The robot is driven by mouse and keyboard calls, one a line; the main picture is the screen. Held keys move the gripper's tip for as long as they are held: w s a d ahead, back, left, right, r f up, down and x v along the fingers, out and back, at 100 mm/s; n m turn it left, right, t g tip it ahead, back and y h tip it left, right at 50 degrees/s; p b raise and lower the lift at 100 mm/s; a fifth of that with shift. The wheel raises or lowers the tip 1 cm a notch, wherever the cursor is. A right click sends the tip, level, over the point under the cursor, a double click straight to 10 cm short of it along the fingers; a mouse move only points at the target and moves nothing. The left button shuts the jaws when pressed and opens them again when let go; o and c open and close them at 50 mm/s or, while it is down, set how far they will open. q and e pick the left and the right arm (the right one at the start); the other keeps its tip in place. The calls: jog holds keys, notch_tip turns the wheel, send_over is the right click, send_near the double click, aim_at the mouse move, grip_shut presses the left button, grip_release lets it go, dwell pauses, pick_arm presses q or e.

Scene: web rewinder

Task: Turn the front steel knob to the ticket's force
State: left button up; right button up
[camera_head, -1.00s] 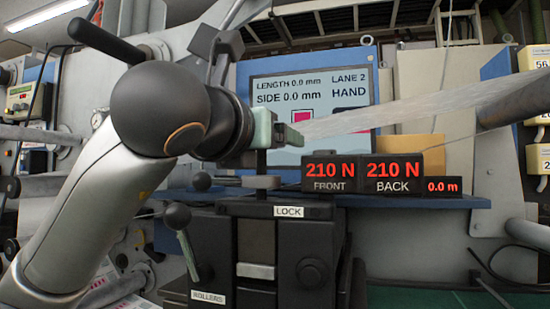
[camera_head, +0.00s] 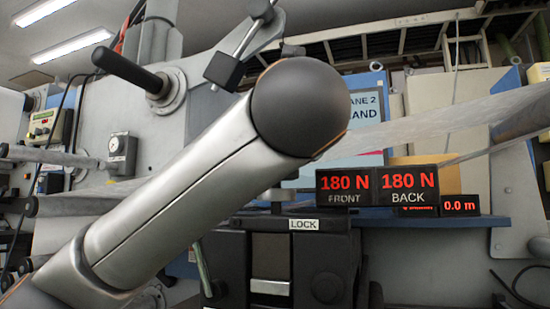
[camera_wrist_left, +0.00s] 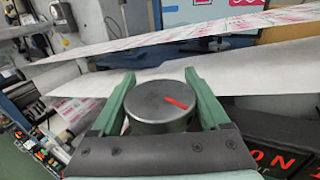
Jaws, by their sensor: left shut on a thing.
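The steel knob (camera_wrist_left: 148,104) is a round grey cap with a red mark on its top, seen in the left wrist view. The red mark points to the right and slightly down. My left gripper (camera_wrist_left: 160,76) has its two green fingers on either side of the knob and is shut on it. In the head view my left arm hides the gripper and the knob. The front force display (camera_head: 344,182) reads 180 N and the back force display (camera_head: 408,181) also reads 180 N. My right gripper is not in view. I make out no readable ticket.
A dark block labelled LOCK (camera_head: 304,225) stands below the displays. A partly hidden screen (camera_head: 367,105) is behind my arm. A pale web (camera_head: 450,115) stretches to the right. A yellow-brown box (camera_head: 447,176) sits behind the displays on the blue shelf (camera_head: 480,220).

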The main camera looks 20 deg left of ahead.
pick_arm(q)
jog(key=o, duration=1.2)
jog(key=shift+o, duration=0.2)
jog(key=b+v, duration=0.2)
jog(key=v, duration=0.3)
jog(key=shift+s+d+f+b, duration=0.1)
jog(key=shift+s+f+b, duration=0.1)
jog(key=shift+b, duration=0.1)
jog(key=b+v, duration=0.3)
jog(key=v, duration=0.4)
jog(key=shift+r+b, duration=0.2)
jog(key=shift+b, duration=0.15)
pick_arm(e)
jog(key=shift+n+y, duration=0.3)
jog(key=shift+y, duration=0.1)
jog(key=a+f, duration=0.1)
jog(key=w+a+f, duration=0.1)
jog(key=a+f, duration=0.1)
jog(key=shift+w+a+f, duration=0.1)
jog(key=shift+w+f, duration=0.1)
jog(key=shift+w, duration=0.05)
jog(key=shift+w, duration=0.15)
